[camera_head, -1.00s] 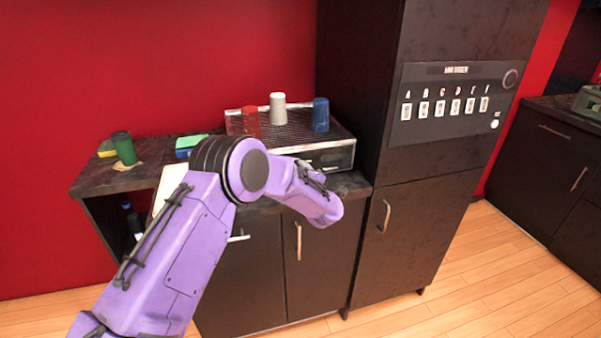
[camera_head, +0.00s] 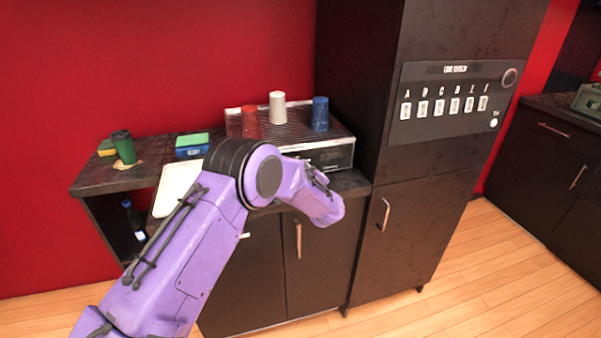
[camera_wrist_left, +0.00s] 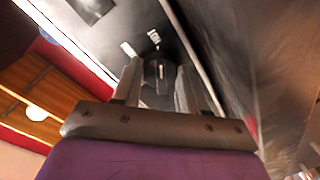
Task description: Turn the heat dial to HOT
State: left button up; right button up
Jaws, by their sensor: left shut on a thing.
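The black machine with a ribbed top (camera_head: 338,157) stands on the counter, and its front is partly covered by my left arm. In the left wrist view, a small dark dial (camera_wrist_left: 159,70) sits between the fingers of my left gripper (camera_wrist_left: 157,80), which is shut on it. Small white markings (camera_wrist_left: 154,36) show on the dark panel just beyond the dial, too blurred to read. In the head view, my purple wrist hides the dial and the fingers. My right gripper is in neither view.
Red (camera_head: 250,122), white (camera_head: 277,108) and blue (camera_head: 320,114) cups stand on the machine. A tall cabinet with a lettered panel (camera_head: 455,103) stands right.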

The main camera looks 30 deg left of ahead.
pick_arm(q)
jog(key=shift+f, duration=0.1)
jog(key=o, duration=1.1)
jog(key=shift+d, duration=0.1)
jog(key=shift+c, duration=0.2)
jog(key=b+v, duration=0.2)
jog(key=v, duration=0.8)
jog(key=shift+s+d, duration=0.2)
